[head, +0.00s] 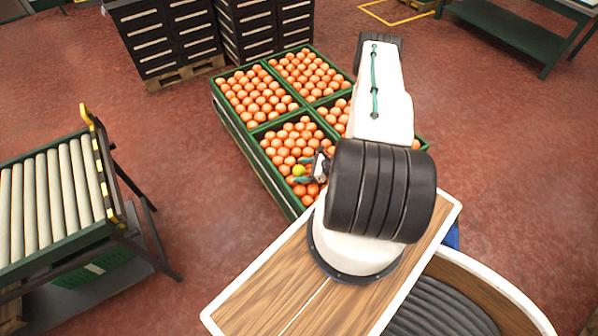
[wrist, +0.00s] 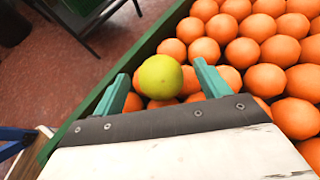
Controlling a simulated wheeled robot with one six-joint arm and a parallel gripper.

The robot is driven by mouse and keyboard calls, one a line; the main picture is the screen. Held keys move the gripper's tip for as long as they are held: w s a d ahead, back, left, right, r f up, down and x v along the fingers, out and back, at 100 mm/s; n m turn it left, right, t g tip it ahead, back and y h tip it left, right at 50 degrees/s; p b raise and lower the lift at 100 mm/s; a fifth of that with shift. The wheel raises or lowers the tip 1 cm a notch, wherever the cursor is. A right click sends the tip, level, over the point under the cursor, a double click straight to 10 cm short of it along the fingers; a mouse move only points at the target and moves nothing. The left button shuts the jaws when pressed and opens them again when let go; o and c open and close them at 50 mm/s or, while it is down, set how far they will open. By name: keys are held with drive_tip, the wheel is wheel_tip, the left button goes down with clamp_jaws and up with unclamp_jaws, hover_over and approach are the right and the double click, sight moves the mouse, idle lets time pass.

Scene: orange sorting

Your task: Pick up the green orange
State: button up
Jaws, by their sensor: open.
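The green orange (wrist: 160,77) is yellow-green and lies on top of the orange ones near the crate's edge. In the wrist view it sits between the two teal fingers of my gripper (wrist: 160,84), near their tips. The fingers are spread, with a gap visible on the left side and the right finger close to the fruit. I cannot tell whether either touches it. In the head view the green orange (head: 299,170) shows at the left of my gripper (head: 306,172), in the near crate. My arm hides part of the crates.
Green crates full of orange oranges (head: 257,92) stand together on the floor. The near crate's green wall (wrist: 128,67) runs close along the left of my gripper. A roller conveyor (head: 50,190) stands at the left. Black drawer stacks (head: 165,35) stand behind. Red floor lies open between.

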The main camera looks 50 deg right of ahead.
drive_tip(key=c, duration=1.1)
drive_tip(key=shift+o, duration=0.2)
